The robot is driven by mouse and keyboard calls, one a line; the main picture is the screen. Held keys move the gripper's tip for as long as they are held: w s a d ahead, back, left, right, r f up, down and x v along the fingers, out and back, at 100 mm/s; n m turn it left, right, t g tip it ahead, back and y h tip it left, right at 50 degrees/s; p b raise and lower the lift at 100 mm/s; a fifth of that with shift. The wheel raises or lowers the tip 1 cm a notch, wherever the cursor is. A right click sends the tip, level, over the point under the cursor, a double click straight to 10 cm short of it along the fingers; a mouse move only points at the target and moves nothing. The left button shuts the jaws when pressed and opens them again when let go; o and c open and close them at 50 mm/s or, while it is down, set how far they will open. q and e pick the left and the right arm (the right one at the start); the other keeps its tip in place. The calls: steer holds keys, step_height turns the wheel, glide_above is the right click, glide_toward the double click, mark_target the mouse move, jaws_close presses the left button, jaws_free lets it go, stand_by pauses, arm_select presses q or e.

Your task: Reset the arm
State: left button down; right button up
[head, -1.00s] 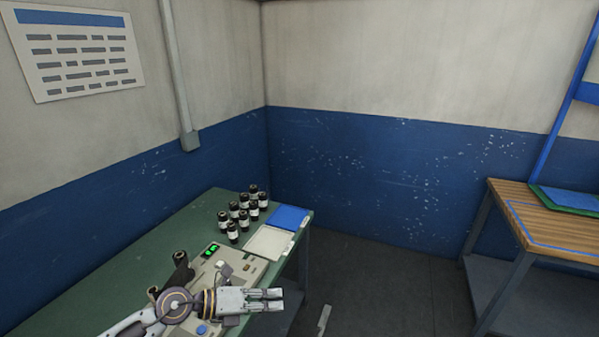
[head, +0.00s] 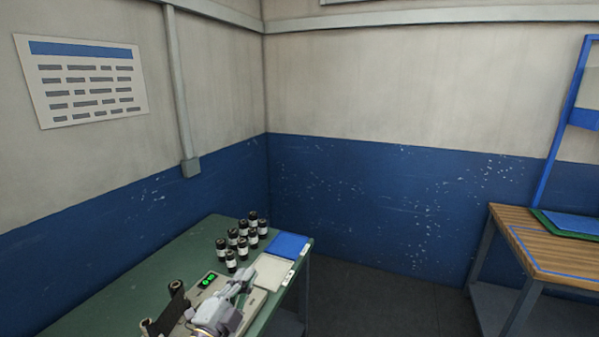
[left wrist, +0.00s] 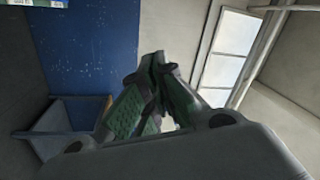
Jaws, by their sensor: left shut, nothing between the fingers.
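My left gripper (head: 243,280) is in the lower middle of the head view, above the front part of the grey-beige machine (head: 212,281) on the green table. Its fingers are shut with nothing between them. In the left wrist view the two closed fingers (left wrist: 158,65) rise in front of a blue wall and a pale wall. My right gripper is not in view.
Several dark bottles with white labels (head: 243,240) stand on the green table (head: 105,298), behind the machine. A blue tray (head: 289,245) and a white tray (head: 271,272) lie at its right edge. Dark rolls (head: 177,297) sit by the machine. A wooden bench (head: 560,255) stands at right; floor lies between.

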arm_select(q)
steer(key=s+a+f+n+g+y, duration=0.3)
steer(key=a+f+n+y, duration=0.1)
steer(key=a+f+n, duration=0.15)
steer(key=s+a+f+n+g+y, duration=0.2)
steer(key=a+f+n+g+y, duration=0.15)
steer(key=f+n, duration=0.3)
steer(key=s+f+n+g+h, duration=0.1)
steer(key=s+f+n+g, duration=0.1)
steer(key=s+f+g, duration=0.5)
steer(key=s+f+n+g, duration=0.15)
steer(key=s+f, duration=0.25)
steer(key=s, duration=0.6)
steer(key=s+f+g+b, duration=0.1)
steer(key=s+f+g, duration=0.15)
steer(key=f, duration=3.15)
steer(key=s+a+f, duration=0.2)
steer(key=s+f, duration=0.8)
steer(key=s, duration=0.1)
steer(key=s+a+f+b, duration=0.1)
steer(key=s+a+f, duration=0.1)
steer(key=s+f, duration=0.9)
steer(key=shift+s+f+m, duration=0.25)
steer(key=shift+s+m, duration=0.2)
steer(key=shift+s, duration=0.05)
